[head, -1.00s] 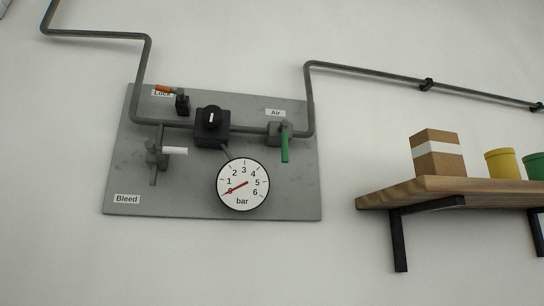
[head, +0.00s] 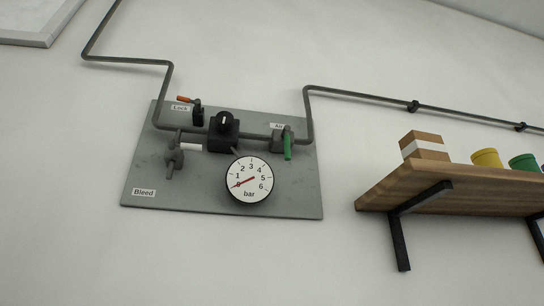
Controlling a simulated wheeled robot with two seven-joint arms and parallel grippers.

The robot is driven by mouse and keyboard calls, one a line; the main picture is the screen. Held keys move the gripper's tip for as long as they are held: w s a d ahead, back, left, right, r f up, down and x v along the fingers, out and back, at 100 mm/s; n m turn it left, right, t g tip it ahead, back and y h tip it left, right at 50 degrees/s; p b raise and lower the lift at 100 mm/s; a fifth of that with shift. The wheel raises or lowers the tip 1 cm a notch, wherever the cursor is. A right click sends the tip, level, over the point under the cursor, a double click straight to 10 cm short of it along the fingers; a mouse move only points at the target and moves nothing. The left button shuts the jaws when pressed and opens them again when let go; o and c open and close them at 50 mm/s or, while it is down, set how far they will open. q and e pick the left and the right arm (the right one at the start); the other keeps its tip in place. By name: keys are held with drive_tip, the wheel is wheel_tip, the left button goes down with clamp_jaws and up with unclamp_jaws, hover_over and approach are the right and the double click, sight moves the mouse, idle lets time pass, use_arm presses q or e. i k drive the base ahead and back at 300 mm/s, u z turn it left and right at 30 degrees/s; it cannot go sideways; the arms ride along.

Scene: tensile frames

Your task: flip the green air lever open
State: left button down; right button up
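The green air lever (head: 287,146) hangs straight down from its valve on the right part of a grey wall panel (head: 220,201). The Air label (head: 276,126) sits just above it and is partly covered. A grey pipe (head: 256,136) runs through the valve. A round gauge (head: 249,179) marked bar is below and left of the lever, its red needle near the low end of the scale. Neither of my grippers shows in the head view.
The panel also carries an orange lock lever (head: 185,99), a black knob block (head: 223,132) and a white-handled bleed valve (head: 190,147). A wooden shelf (head: 450,181) on black brackets juts out at the right, bearing a box (head: 424,147) and coloured pots (head: 487,158). Wall below the panel is clear.

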sight(284, 135)
drive_tip(key=z, duration=1.55)
drive_tip(key=k, duration=0.45)
drive_tip(key=u, duration=0.9)
